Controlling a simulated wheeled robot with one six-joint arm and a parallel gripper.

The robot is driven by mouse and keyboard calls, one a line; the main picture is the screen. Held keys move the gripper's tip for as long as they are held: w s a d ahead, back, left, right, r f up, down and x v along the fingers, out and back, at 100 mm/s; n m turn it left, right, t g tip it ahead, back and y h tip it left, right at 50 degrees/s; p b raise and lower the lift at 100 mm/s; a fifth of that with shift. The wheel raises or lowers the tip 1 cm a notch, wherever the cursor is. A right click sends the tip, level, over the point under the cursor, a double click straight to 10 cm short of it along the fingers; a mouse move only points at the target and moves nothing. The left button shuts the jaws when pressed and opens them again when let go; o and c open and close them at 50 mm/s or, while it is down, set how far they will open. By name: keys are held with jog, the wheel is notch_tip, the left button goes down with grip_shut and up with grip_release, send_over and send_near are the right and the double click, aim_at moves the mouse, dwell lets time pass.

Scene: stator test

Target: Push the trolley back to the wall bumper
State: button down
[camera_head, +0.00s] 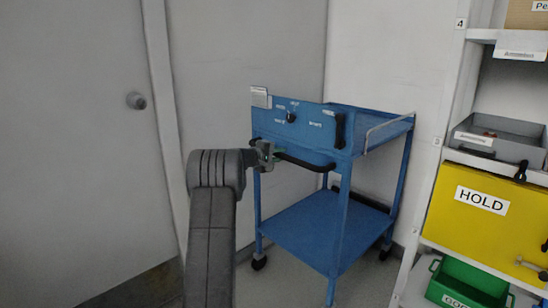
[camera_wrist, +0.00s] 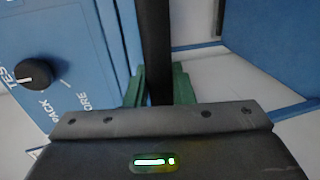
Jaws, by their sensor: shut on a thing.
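The blue trolley (camera_head: 310,222) stands upright on its castors in the corner, with a lower shelf and a blue front panel bearing a dark knob (camera_head: 291,117). Its black push handle (camera_head: 306,164) sticks out at the front. My gripper (camera_head: 267,152) is shut on the left part of this handle. In the wrist view the green fingers of my gripper (camera_wrist: 158,88) sit on either side of the black handle bar (camera_wrist: 155,40). A dark bar, likely the wall bumper (camera_head: 367,201), shows low behind the trolley, partly hidden by its legs. Whether the trolley touches it I cannot tell.
A shelf rack stands close on the right, with a yellow HOLD panel (camera_head: 470,223), a grey bin (camera_head: 497,140) and a green bin (camera_head: 466,284). A grey door with a round knob (camera_head: 136,100) is on the left. Some floor is clear before the trolley.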

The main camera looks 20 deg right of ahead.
jog(key=shift+d+r, duration=0.1)
jog(key=shift+r, duration=0.1)
jog(key=c, duration=1.6)
grip_release()
jog(key=o, duration=0.3)
jog(key=shift+d+f, duration=0.15)
jog(key=shift+d, duration=0.05)
jog(key=shift+a, duration=0.1)
jog(key=p+v, duration=0.1)
jog(key=v, duration=1.2)
jog(key=shift+a, duration=0.3)
